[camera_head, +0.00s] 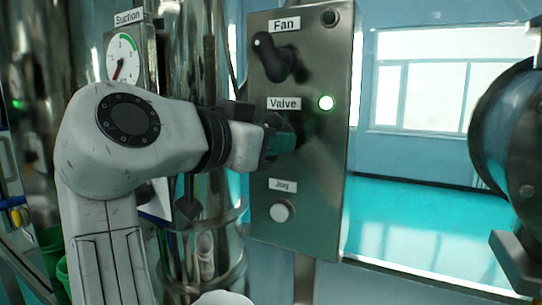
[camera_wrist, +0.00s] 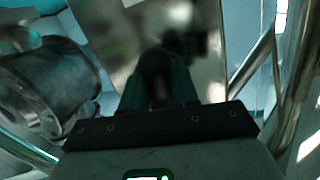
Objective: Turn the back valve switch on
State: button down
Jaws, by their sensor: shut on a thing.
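My gripper (camera_head: 282,142) is at the panel just below that label and covers most of the valve switch in the head view. In the wrist view, the dark knob of the valve switch (camera_wrist: 156,70) stands between the two fingers, and my gripper (camera_wrist: 158,90) is shut on it. The exact angle of the knob is hard to tell.
A black fan switch (camera_head: 272,57) sits above on the same panel, with an unlit dark lamp (camera_head: 330,18). A pale Jog button (camera_head: 281,212) is below. A suction gauge (camera_head: 122,59) and shiny metal cylinders stand to the left. A large dark round machine part (camera_head: 510,130) is at right.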

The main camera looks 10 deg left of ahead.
jog(key=shift+m+y+b, duration=0.6)
jog(key=shift+m+b, duration=0.4)
jog(key=shift+m, duration=0.8)
jog(key=c, duration=1)
grip_release()
jog(key=shift+o, duration=0.2)
jog(key=b+v, duration=0.2)
jog(key=v, duration=0.8)
jog(key=shift+s+a, duration=0.25)
jog(key=shift+s, duration=0.1)
